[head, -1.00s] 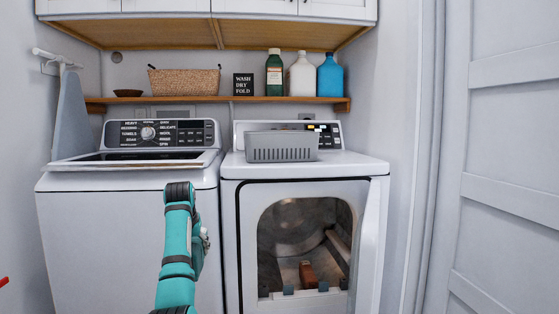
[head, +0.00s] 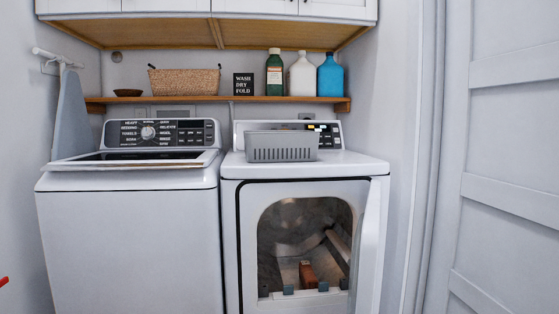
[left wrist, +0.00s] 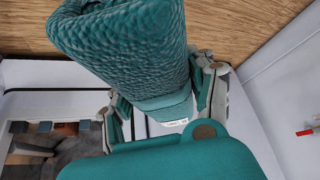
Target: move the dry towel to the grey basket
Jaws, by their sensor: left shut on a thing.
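My left gripper (left wrist: 162,98) shows only in the left wrist view. Its grey fingers are shut on a rolled teal towel (left wrist: 125,45) with a bumpy weave, one finger on each side. The towel hangs above a wood floor. The grey basket (head: 282,154), with a slotted front, stands on top of the dryer (head: 230,240). Its inside is hidden from the head view. My right gripper is in neither view.
The dryer drum (head: 300,235) is open, with a brown block-like thing (head: 307,273) inside. The dryer door (head: 371,245) stands open at the right. The washer (head: 130,240) is at the left. A shelf (head: 200,100) above holds a wicker basket (head: 184,82) and bottles.

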